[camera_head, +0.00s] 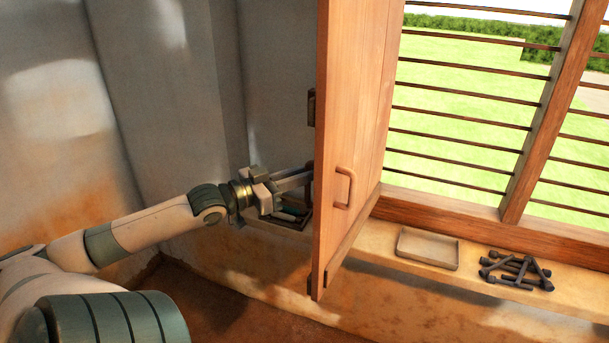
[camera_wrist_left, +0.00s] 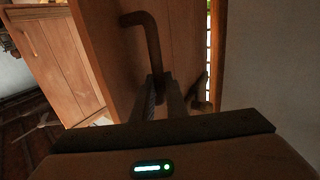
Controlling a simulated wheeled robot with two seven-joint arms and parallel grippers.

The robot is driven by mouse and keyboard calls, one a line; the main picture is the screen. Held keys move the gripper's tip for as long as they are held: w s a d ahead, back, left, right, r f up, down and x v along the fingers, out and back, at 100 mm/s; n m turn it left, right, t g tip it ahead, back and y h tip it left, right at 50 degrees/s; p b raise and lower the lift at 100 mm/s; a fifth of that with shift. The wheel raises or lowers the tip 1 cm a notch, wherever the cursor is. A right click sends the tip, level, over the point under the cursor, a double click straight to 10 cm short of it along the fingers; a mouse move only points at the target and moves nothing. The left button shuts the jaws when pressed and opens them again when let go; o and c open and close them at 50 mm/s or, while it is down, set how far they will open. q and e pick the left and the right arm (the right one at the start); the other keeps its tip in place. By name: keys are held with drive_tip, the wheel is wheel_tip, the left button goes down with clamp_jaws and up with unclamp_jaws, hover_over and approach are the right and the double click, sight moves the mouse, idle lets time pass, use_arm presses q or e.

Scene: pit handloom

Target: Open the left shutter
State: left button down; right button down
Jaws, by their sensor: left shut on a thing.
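The left shutter (camera_head: 355,110) is a tall wooden panel that stands swung out from the window into the room, with bars showing to its right. A bent handle (camera_head: 343,188) sits on its right-hand face in the head view. My left gripper (camera_head: 300,182) is on the left side of the shutter, its fingertips partly hidden at the panel's edge. In the left wrist view my left gripper (camera_wrist_left: 162,92) is shut on a dark bent handle (camera_wrist_left: 151,40) on the shutter's wooden face (camera_wrist_left: 110,45). My right gripper is not in view.
The barred window (camera_head: 465,110) is beside the shutter. On the sill (camera_head: 385,240) lie a shallow tray (camera_head: 428,248) and several dark rod-like pieces (camera_head: 515,270). A plastered wall (camera_head: 170,90) is close to my left arm. The floor below is clear.

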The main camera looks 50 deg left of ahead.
use_arm(q)
drive_tip(key=shift+r, duration=0.35)
drive_tip(key=c, duration=2)
unclamp_jaws()
drive_tip(key=shift+o, duration=1.2)
drive_tip(key=shift+w+f, duration=0.1)
drive_tip(key=shift+w, duration=0.1)
drive_tip(key=shift+w+f, duration=0.2)
drive_tip(key=shift+s+f, duration=0.1)
drive_tip(key=shift+s, duration=0.45)
drive_tip(key=p+v, duration=0.5)
drive_tip(key=v, duration=1.1)
